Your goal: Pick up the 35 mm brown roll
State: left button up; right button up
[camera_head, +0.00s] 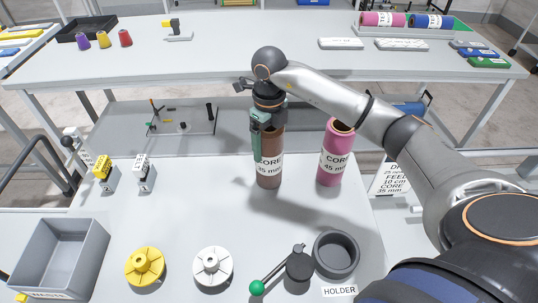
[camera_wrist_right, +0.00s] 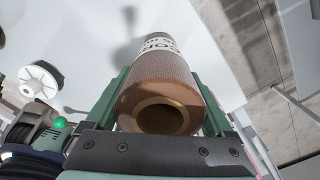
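The brown roll (camera_head: 269,171) stands upright on the near grey table, with a white label that appears to read CORE 35 mm. My right gripper (camera_head: 262,143) comes down over its top from above, with one green finger along its left side. In the right wrist view the brown roll (camera_wrist_right: 168,82) lies between both green fingers, its hollow end facing the palm. The fingers (camera_wrist_right: 163,86) lie close along its two sides; whether they press on it I cannot tell. My left gripper is not in view.
A pink roll (camera_head: 332,158), labelled 45 mm, stands just right of the brown one. Nearer are a dark round holder (camera_head: 335,268), a green-knobbed lever (camera_head: 257,287), white (camera_head: 213,283) and yellow (camera_head: 136,281) flanged discs and a grey bin (camera_head: 88,269).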

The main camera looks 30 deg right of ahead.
jog(key=c, duration=1)
jog(key=shift+c, duration=0.4)
jog(key=shift+r, duration=0.2)
